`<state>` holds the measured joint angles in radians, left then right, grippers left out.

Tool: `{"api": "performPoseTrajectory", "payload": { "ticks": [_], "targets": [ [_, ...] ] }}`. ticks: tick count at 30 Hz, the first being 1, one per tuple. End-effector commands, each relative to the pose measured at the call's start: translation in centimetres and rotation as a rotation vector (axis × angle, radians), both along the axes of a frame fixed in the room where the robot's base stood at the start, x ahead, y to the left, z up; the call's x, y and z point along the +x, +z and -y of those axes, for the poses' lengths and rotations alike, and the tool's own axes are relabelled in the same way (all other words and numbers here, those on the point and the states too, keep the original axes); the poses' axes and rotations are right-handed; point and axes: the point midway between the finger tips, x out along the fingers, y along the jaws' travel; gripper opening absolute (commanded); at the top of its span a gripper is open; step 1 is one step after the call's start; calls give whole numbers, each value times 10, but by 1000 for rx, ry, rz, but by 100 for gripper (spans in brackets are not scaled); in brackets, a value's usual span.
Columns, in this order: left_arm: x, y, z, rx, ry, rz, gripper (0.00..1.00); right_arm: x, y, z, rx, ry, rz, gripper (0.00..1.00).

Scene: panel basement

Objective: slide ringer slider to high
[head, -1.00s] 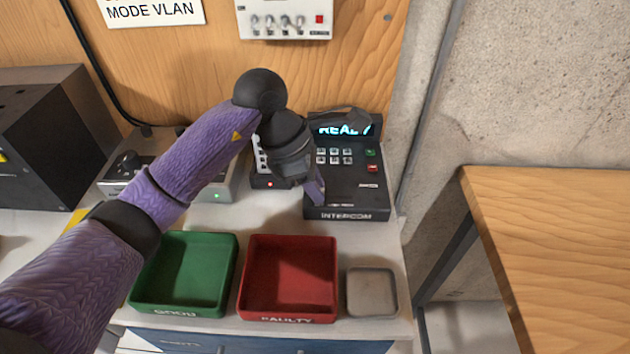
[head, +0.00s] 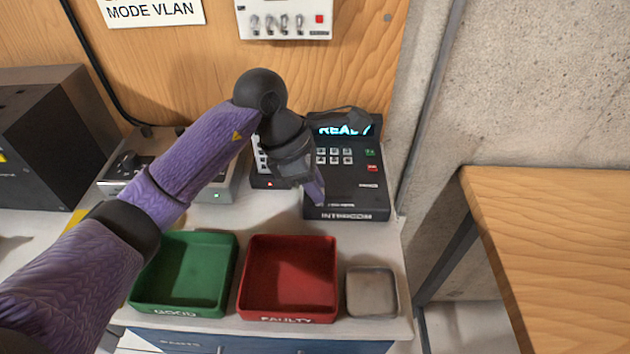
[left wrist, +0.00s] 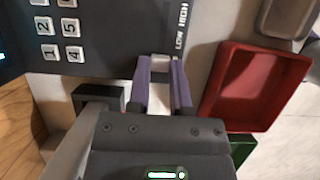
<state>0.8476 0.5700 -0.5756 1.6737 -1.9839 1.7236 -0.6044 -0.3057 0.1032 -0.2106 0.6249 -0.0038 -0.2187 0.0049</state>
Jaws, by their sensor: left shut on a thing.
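The black intercom (head: 350,185) stands at the back of the bench with its display lit. My left gripper (head: 318,197) reaches down onto its front left part. In the left wrist view, the purple fingers of my left gripper (left wrist: 161,75) are shut on a small pale ringer slider (left wrist: 160,62), one finger on each side. The labels LOW and HIGH are printed beside it on the intercom face (left wrist: 115,35), and the slider is nearer the LOW label. In the head view the slider is hidden behind the gripper. My right gripper is out of view.
A green tray (head: 140,290), a red tray (head: 245,300) and a small grey tray (head: 371,292) stand in front of the intercom. A grey device (head: 222,185) is to its left. A concrete wall (head: 500,80) and a wooden table (head: 560,240) are at the right.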

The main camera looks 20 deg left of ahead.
Motion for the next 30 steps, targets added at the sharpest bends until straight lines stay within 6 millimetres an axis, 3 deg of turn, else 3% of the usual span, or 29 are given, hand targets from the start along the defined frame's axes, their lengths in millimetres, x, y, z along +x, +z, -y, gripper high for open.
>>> {"api": "performPoseTrajectory", "payload": {
  "ticks": [9,19,20,24,30],
  "targets": [
    [13,1,42,-4,0,2,0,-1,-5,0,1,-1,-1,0],
    [14,1,47,-4,1,3,0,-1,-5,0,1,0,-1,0],
    [14,1,47,-4,1,3,29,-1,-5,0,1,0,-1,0],
    [14,1,47,-4,0,2,59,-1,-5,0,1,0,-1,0],
    [14,1,46,-2,1,1,62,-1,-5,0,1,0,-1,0]
  ]
}}
